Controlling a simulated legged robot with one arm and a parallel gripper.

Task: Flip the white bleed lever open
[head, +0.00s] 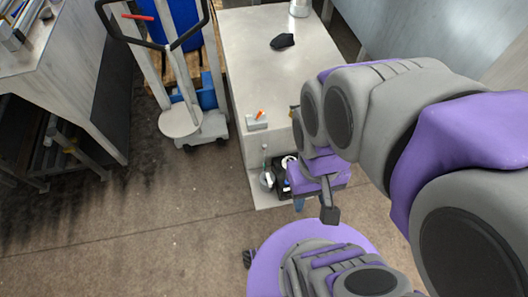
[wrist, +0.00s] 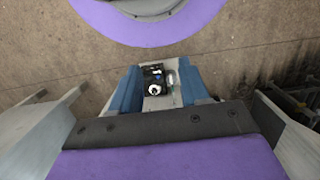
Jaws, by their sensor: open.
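A black device (head: 283,180) with a white round part stands on the low ledge at the front of the metal cabinet. In the wrist view the black device (wrist: 153,75) shows a white round part (wrist: 153,89) and a small blue part (wrist: 157,76). I cannot tell for certain which white part is the bleed lever, or its position. My gripper (wrist: 158,70) is open and empty, its blue fingers on either side of the device in the picture, apparently above it. In the head view my gripper (head: 299,203) is partly hidden by my wrist.
A silver cylinder (wrist: 171,78) stands beside the device. The cabinet top (head: 255,60) holds a black object (head: 283,41) and a grey block with an orange part (head: 257,121). A trolley (head: 181,118) stands to the left. The floor at left front is clear.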

